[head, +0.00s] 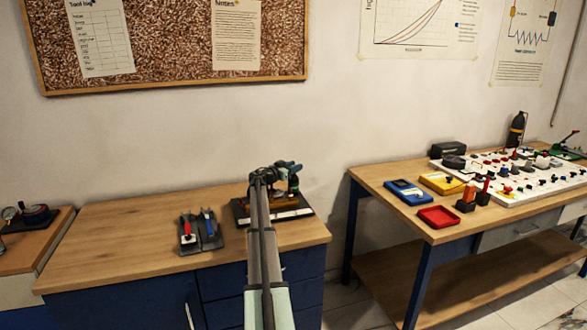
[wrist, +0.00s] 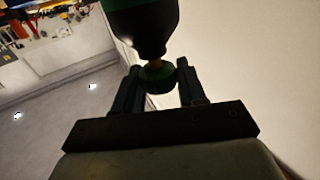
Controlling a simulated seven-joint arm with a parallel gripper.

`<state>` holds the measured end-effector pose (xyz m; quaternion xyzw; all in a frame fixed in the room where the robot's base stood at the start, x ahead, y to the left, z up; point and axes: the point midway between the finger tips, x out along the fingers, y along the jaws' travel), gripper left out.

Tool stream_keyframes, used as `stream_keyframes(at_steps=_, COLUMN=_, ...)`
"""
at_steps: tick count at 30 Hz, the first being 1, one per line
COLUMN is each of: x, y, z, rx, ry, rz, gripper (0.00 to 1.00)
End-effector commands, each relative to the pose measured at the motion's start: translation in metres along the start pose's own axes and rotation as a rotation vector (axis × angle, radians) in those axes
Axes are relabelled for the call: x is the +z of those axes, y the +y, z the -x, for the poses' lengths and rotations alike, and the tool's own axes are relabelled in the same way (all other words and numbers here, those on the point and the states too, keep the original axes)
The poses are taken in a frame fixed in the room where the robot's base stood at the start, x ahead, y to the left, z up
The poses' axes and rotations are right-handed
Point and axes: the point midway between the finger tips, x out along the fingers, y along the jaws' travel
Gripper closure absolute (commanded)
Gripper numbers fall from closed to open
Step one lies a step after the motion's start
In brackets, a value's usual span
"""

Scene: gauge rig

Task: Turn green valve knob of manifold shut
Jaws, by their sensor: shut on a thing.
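The manifold (head: 293,185) stands on a dark base plate on the left wooden bench, near its right end. In the head view my gripper (head: 285,168) is at the top of it, and my arm hides part of the rig. In the wrist view a round green knob (wrist: 157,84) sits below a dark rounded body with a green band (wrist: 143,22). My gripper (wrist: 157,72) has one finger on each side of the knob and is shut on it. The knob's turn angle cannot be told.
A dark tray with red-handled and blue-handled tools (head: 200,232) lies left of the manifold. The right bench (head: 405,218) holds a white board (head: 515,172), a red tray (head: 438,217) and blue and yellow boxes. The left bench's left part is clear. The wall is close behind.

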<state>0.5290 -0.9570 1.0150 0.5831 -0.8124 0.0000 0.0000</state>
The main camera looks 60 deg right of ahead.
Motion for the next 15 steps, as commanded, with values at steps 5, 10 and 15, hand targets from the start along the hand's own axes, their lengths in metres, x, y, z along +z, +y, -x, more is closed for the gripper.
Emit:
stream_keyframes(at_steps=5, x=0.0000, y=-0.0001, z=0.0001, rx=0.001, ry=0.000, rz=0.000, gripper=0.90)
stream_keyframes(at_steps=10, x=0.0000, y=-0.0012, z=-0.0004, rx=0.025, ry=0.000, rz=0.000, gripper=0.90)
stream_keyframes(at_steps=15, x=-0.0001, y=-0.0026, z=-0.0013, rx=0.100, ry=0.000, rz=0.000, gripper=0.90)
